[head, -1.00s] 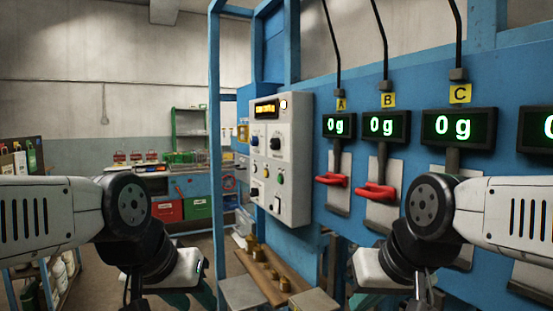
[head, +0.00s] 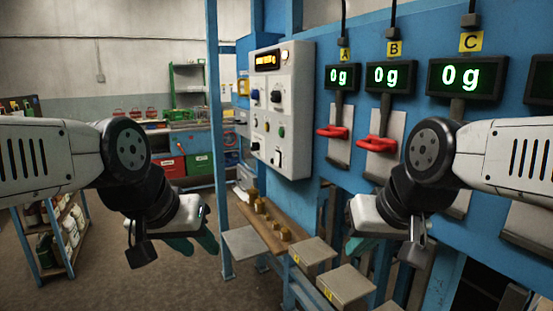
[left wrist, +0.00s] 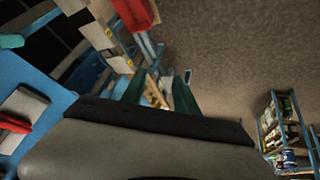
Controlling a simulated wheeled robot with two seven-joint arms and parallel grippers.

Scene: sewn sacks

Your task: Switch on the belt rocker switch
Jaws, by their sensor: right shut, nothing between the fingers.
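A light grey control box (head: 295,120) hangs on the blue frame ahead, with a lit amber display, dark knobs, small buttons and dark switches low on its face.
Scales with green displays (head: 391,77) and red handles (head: 378,143) line the blue wall at right. A wooden board with brass weights (head: 260,206) and grey platforms (head: 345,286) stand below. A bottle shelf (head: 52,235) stands at left. Floor between is clear.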

